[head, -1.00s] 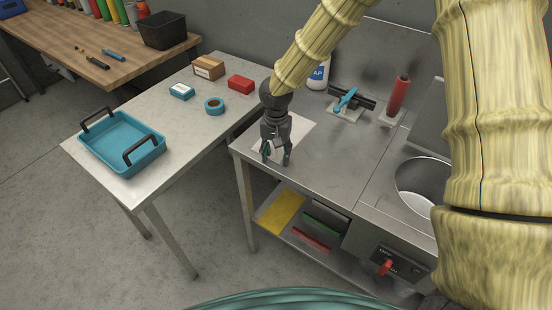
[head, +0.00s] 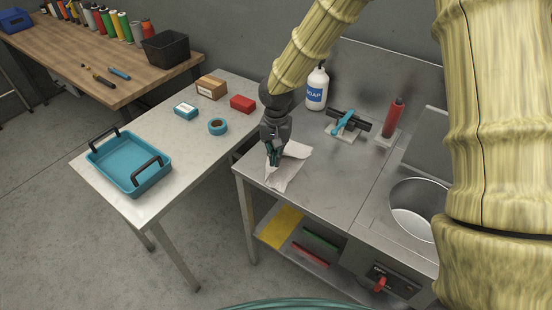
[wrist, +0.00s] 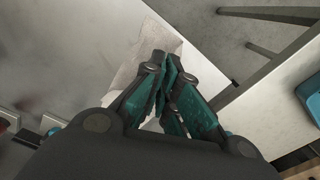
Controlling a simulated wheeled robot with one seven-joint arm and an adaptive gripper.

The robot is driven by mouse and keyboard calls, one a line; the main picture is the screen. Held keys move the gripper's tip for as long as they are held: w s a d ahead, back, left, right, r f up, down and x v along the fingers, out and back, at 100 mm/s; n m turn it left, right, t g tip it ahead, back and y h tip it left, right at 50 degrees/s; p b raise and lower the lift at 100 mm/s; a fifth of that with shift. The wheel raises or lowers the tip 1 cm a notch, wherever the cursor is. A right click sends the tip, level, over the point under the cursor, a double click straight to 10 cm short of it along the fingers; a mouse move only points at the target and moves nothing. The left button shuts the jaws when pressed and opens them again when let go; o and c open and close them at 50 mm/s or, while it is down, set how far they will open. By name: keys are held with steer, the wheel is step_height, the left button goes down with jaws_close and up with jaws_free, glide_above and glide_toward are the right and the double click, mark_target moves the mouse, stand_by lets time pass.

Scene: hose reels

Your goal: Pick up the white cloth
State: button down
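The white cloth (head: 293,163) lies near the left front corner of the steel counter, with its shape bunched near my fingers. My gripper (head: 273,163) is at the cloth's left part, pointing down, with its fingers closed together on it. In the wrist view the cloth (wrist: 150,48) shows beyond and beside the teal-padded fingertips (wrist: 170,62), which are nearly touching. The fabric between the fingertips is mostly hidden.
A soap bottle (head: 317,89), a blue-handled tool on a stand (head: 345,122) and a red cylinder (head: 393,118) stand behind. A sink (head: 418,205) is at right. The left table holds a blue tray (head: 130,168), tape (head: 217,127) and boxes.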

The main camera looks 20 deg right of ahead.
steer(key=shift+r+p, duration=0.5)
steer(key=shift+r, duration=0.75)
step_height(320, 180, up, 18)
steer(key=p, duration=1.2)
